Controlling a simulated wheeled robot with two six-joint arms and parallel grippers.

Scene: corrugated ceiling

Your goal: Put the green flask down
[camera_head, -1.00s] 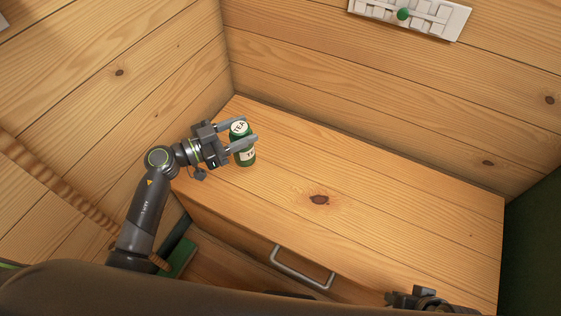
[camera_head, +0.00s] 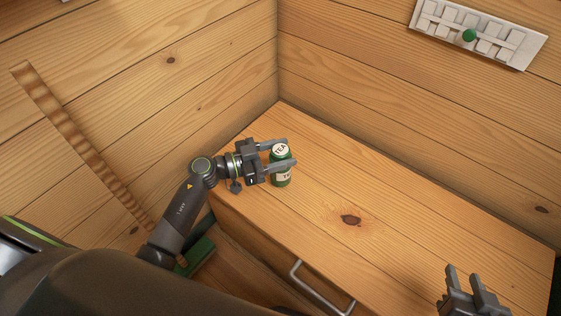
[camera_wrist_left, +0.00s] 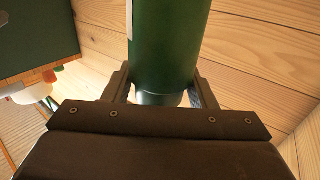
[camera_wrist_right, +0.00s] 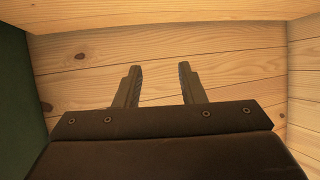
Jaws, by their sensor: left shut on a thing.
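The green flask (camera_head: 282,177) has a pale lid and label marked TEA. It stands upright over the back left part of the wooden cabinet top (camera_head: 390,240); I cannot tell whether its base touches the wood. My left gripper (camera_head: 290,152) is shut on it, with a finger on either side. In the left wrist view the green flask (camera_wrist_left: 165,45) fills the space between the fingers. My right gripper (camera_head: 465,274) is open and empty near the front right of the cabinet top. The right wrist view shows its fingers (camera_wrist_right: 158,85) apart with wood behind them.
Wooden walls close the cabinet top in at the back and left. A drawer handle (camera_head: 318,290) is on the cabinet front. A white panel with a green knob (camera_head: 469,35) is on the back wall. The middle of the top is clear.

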